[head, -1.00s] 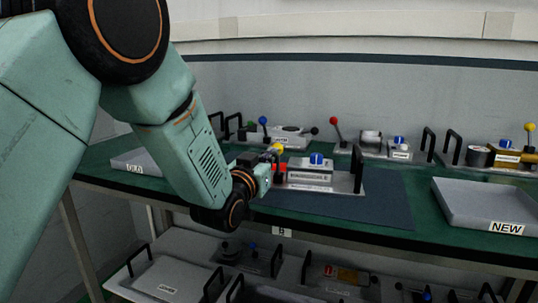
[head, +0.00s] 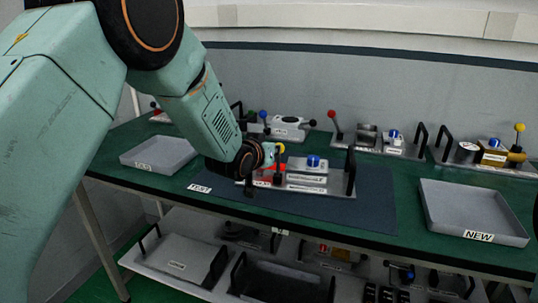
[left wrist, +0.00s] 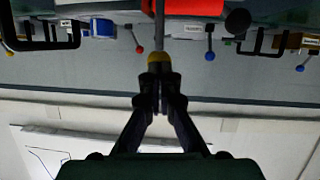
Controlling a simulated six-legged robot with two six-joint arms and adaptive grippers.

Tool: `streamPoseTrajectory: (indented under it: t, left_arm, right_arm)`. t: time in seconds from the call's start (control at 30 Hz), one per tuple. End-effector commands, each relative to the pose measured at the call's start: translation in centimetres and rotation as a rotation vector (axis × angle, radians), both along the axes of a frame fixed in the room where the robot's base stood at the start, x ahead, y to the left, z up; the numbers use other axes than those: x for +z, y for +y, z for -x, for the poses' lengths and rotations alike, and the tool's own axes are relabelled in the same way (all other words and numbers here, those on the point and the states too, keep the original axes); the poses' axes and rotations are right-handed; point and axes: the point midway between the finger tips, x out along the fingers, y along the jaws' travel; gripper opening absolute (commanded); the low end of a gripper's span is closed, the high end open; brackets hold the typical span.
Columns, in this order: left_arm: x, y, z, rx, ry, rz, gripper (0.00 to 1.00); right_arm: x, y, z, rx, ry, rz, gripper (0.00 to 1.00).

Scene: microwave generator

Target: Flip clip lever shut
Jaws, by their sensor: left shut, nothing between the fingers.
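A fixture (head: 325,191) stands on the dark mat, with a metal block, a blue knob (head: 313,161), a red part (head: 265,182) and black handles. Its upright lever has a yellow ball (head: 280,148). In the left wrist view the yellow ball (left wrist: 160,61) is right at my fingertips, with the lever's rod (left wrist: 160,28) beyond it. My left gripper (head: 272,153) is shut and empty at the left side of the ball; its fingers also show in the left wrist view (left wrist: 160,84). I cannot tell whether they touch the ball. My right gripper is not in view.
A grey tray (head: 134,157) stands at left and a tray marked NEW (head: 428,216) at right. Other fixtures with levers and handles line the back of the green table, including a red-knobbed lever (head: 332,116). The mat's front part (head: 340,214) is clear.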

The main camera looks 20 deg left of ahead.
Motion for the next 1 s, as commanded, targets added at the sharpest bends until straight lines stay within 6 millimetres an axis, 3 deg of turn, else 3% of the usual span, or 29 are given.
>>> streamPoseTrajectory:
  t: [0.03,0.3,1.0]
  left_arm:
    - [0.5,0.0,-0.2,0.000,0.019,0.001,0.00]
    - [0.3,0.1,-0.9,0.000,0.074,0.006,0.00]
    - [0.3,0.1,-1.4,0.000,0.070,0.007,0.00]
  right_arm:
    - [0.9,0.0,0.0,0.000,0.000,0.000,0.41]
    - [2.3,0.0,0.0,0.000,0.000,0.000,0.41]
    - [2.9,0.0,0.0,0.000,0.000,0.000,0.41]
